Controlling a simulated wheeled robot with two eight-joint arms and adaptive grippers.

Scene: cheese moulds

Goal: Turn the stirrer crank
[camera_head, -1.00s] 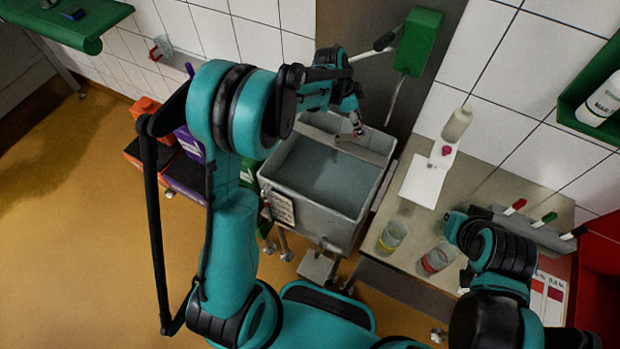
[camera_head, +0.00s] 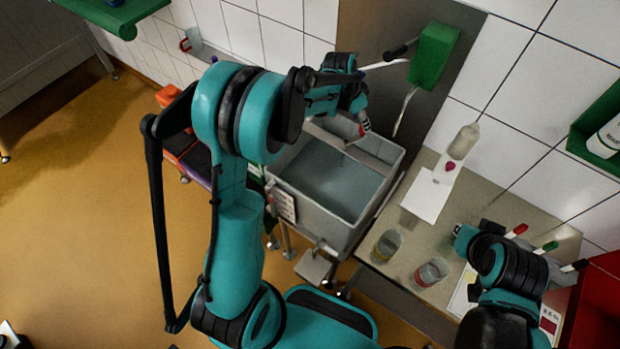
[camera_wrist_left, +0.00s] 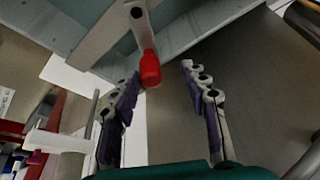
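The stirrer crank shows in the left wrist view as a pale arm with a red knob (camera_wrist_left: 150,68), at the edge of the grey vat. In the head view its red knob (camera_head: 364,129) is small, over the vat's far side beside my left gripper (camera_head: 361,117). In the left wrist view that gripper (camera_wrist_left: 160,80) is open, its two fingers apart. The red knob appears between the fingertips, nearer the left finger; I cannot tell whether they touch. The right arm's end (camera_head: 465,240) is over the worktop; its fingers cannot be made out.
The grey vat (camera_head: 297,207) stands in front of the wall. A green box (camera_head: 433,57) with a black-handled rod hangs above it. The worktop at right holds two beakers (camera_head: 387,246) (camera_head: 431,272), a white sheet (camera_head: 424,199) and a bottle (camera_head: 463,141).

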